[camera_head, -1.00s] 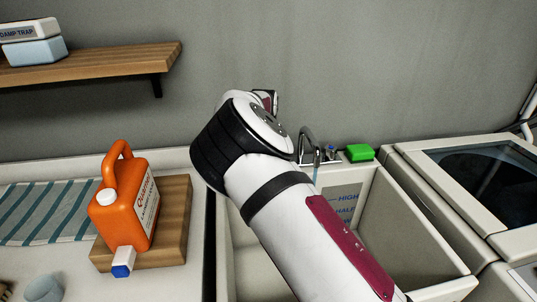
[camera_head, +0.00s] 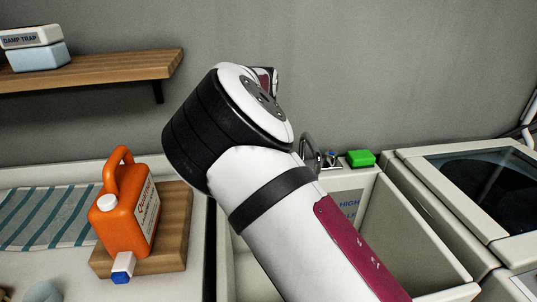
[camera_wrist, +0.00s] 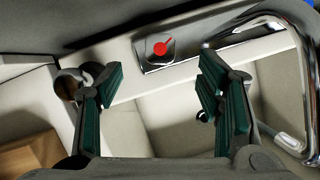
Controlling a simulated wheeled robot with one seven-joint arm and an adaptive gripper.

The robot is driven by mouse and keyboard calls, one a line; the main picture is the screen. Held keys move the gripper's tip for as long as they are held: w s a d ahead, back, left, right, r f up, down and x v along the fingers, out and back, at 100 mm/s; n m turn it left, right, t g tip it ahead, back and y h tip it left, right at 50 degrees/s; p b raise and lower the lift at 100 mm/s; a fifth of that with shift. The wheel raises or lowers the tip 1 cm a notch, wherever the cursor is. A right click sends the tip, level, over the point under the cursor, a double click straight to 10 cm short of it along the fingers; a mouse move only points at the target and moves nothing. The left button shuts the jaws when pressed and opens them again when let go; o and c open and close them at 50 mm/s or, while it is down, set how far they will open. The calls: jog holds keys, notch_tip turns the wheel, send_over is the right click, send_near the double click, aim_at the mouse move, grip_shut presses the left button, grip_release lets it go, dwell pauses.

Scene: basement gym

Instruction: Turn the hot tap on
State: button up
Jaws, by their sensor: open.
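The hot tap (camera_wrist: 160,48) shows in the wrist view as a chrome fitting with a red round marker on top. In the head view it is hidden behind my arm. My gripper (camera_wrist: 157,78) is open and empty, its green-padded fingers spread wide apart. The red marker appears in the gap between the fingers, a little beyond the tips, and no finger visibly touches it. The chrome spout (camera_wrist: 309,75) curves at the right of the wrist view and also shows in the head view (camera_head: 309,150). The blue-marked cold tap (camera_head: 332,156) stands right of the spout.
A sink (camera_head: 437,276) lies below the taps, with a green block (camera_head: 361,158) on its back rim. An orange jug (camera_head: 122,222) stands on a wooden board (camera_head: 178,228) at left. A wooden shelf (camera_head: 110,70) is above. A lidded machine (camera_head: 440,165) is at right.

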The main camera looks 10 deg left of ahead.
jog(key=shift+v, duration=1.65)
jog(key=shift+d, duration=0.1)
